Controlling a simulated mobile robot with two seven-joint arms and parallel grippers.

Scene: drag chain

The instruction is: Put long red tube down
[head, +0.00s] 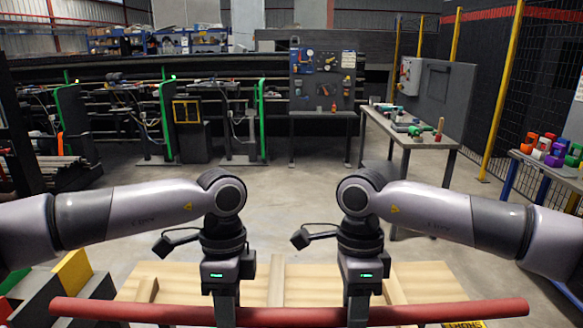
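The long red tube (290,317) lies level across the bottom of the head view, reaching well past both grippers on either side. My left gripper (225,314) points down onto the tube left of its middle and appears shut on it. My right gripper (358,314) points down onto the tube right of its middle and also appears shut on it. The fingertips are cut off by the lower picture edge. The tube passes in front of a light wooden surface; whether it touches that surface cannot be told.
The light wooden surface (300,292) has raised slats. Dark bins with a yellow panel (72,272) stand at the lower left. A table with coloured parts (552,167) is at the right; a workbench (410,135) stands farther back. The grey floor (290,185) between is clear.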

